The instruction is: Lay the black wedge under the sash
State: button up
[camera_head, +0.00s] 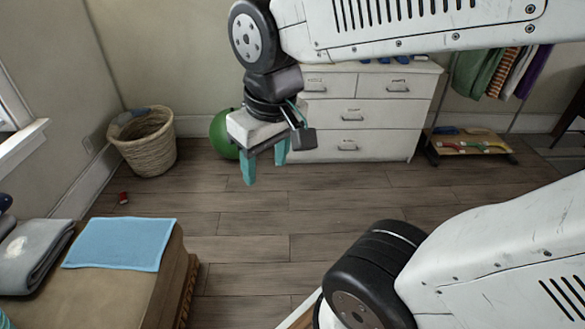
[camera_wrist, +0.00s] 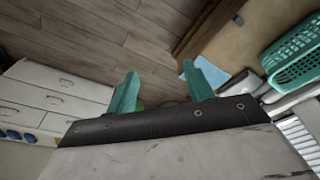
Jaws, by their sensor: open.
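My gripper (camera_head: 265,164) hangs in mid-air over the wooden floor, in front of the dresser, with its two teal fingers apart and nothing between them. The fingers also show spread and empty in the wrist view (camera_wrist: 163,82). Part of a white window frame (camera_head: 12,118) is cut off at the left edge of the head view. A dark area shows just above its sill, too small to identify. The sash itself is mostly outside the view. I cannot make out the black wedge in either view.
A tan bench (camera_head: 110,295) at lower left carries a blue cloth (camera_head: 122,244) and folded grey fabric (camera_head: 32,255). A wicker basket (camera_head: 148,150), green ball (camera_head: 222,135) and white dresser (camera_head: 350,142) line the back. A small red object (camera_head: 123,198) lies on the floor. Mid-floor is clear.

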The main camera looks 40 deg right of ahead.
jog(key=shift+o, duration=0.5)
jog(key=shift+m+g, duration=0.3)
jog(key=shift+g, duration=0.1)
jog(key=s, duration=0.3)
jog(key=s+d, duration=0.1)
jog(key=s, duration=0.1)
jog(key=shift+s+r, duration=0.25)
jog(key=shift+r, duration=0.05)
